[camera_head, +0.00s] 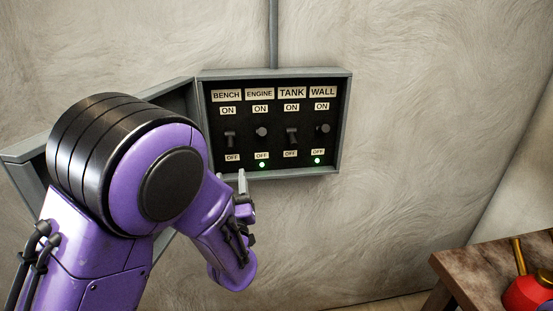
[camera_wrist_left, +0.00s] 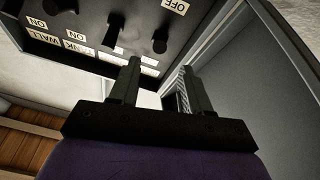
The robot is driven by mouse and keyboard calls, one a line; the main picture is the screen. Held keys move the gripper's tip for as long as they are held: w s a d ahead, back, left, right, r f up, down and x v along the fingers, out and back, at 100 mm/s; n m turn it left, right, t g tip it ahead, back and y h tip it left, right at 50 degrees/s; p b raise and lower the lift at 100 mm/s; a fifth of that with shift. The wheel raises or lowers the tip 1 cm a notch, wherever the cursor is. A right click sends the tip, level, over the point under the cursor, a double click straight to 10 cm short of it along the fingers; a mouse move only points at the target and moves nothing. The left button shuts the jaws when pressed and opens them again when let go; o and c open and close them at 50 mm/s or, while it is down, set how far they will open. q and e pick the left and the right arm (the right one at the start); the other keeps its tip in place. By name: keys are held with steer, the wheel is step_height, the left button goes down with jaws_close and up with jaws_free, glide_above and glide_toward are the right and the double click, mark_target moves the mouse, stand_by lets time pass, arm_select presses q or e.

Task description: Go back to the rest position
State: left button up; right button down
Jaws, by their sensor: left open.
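My left gripper (camera_head: 243,185) is just below the lower edge of a grey switch box (camera_head: 345,125) on the wall. In the left wrist view the gripper (camera_wrist_left: 160,76) is open, with nothing between its two fingers. The black panel (camera_head: 277,115) has levers labelled BENCH, ENGINE, TANK and WALL. The ENGINE lever (camera_head: 262,132) and WALL lever (camera_head: 324,128) appear up, each with a green light below. The BENCH lever (camera_head: 230,138) and TANK lever (camera_head: 292,137) appear down, with no light showing. My right gripper is not in view.
The box's grey door (camera_head: 25,150) stands open to the left, partly hidden behind my left arm. A conduit (camera_head: 273,35) runs up from the box. A wooden table (camera_head: 480,270) with a red object (camera_head: 527,295) is at lower right. The wall between is clear.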

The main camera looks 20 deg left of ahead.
arm_select(q)
steer(key=s+d+f+m+g+h, duration=0.1)
steer(key=s+f+g+h, duration=0.25)
steer(key=f, duration=0.85)
steer(key=s+d+f+m+g+h, duration=0.1)
steer(key=s+f+g+h, duration=0.2)
steer(key=f, duration=0.9)
steer(key=s+f+g, duration=0.4)
steer(key=s+f, duration=0.5)
steer(key=s, duration=0.3)
steer(key=s+f+g+h, duration=0.1)
steer(key=s+f+g, duration=0.4)
steer(key=s+f, duration=0.4)
steer(key=s, duration=0.2)
steer(key=shift+s+f, duration=0.25)
steer(key=shift+s, duration=0.15)
steer(key=shift+a+h, duration=0.1)
steer(key=shift+h, duration=0.15)
